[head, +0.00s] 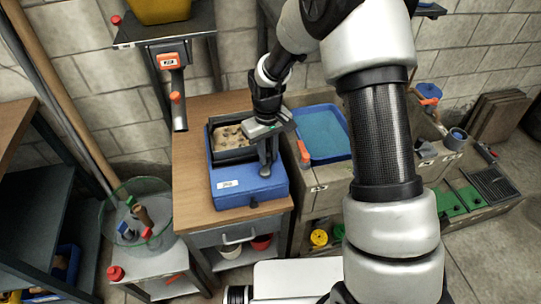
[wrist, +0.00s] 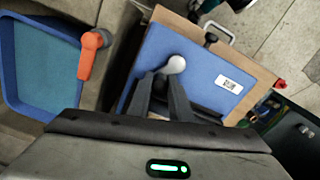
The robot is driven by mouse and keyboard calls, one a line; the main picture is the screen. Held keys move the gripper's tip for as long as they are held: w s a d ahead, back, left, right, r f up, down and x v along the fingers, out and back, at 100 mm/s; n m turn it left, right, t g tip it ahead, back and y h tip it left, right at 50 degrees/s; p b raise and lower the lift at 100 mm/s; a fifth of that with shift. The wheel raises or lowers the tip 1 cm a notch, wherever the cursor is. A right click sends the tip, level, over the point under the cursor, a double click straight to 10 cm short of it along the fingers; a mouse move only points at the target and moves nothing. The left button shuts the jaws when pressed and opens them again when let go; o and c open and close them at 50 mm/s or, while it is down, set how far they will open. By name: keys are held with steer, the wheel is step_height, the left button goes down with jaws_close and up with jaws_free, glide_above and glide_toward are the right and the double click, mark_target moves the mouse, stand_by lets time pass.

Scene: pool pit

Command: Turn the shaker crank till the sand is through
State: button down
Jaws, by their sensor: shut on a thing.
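The shaker is a blue box (head: 228,187) with a white label, standing on a wooden bench. A black sieve tray (head: 214,152) sits on its back part with lumpy tan sand (head: 229,143) in it. My gripper (head: 266,168) reaches down over the right side of the shaker. In the wrist view my gripper (wrist: 168,82) is shut at a pale round knob (wrist: 176,64), which shows just past the fingertips above the blue box (wrist: 205,67). The knob looks like the crank's grip; the crank arm is hidden by my fingers. My gripper hides part of the sieve tray.
A blue tray (head: 322,134) lies right of the shaker, with an orange-handled tool (wrist: 92,45) at its edge. A wire basket of tools (head: 135,212) stands at the left. The bench's left strip (head: 190,175) is clear.

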steer(key=n, duration=0.2)
steer(key=a+n, duration=0.1)
steer(key=n, duration=0.2)
steer(key=shift+a+n, duration=0.3)
steer(key=shift+a, duration=0.05)
steer(key=n, duration=0.2)
steer(key=a+n+p, duration=0.1)
steer(key=n, duration=0.2)
steer(key=shift+s+a+n, duration=0.25)
steer(key=shift+s+n, duration=0.05)
steer(key=c, duration=1.6)
jaws_free()
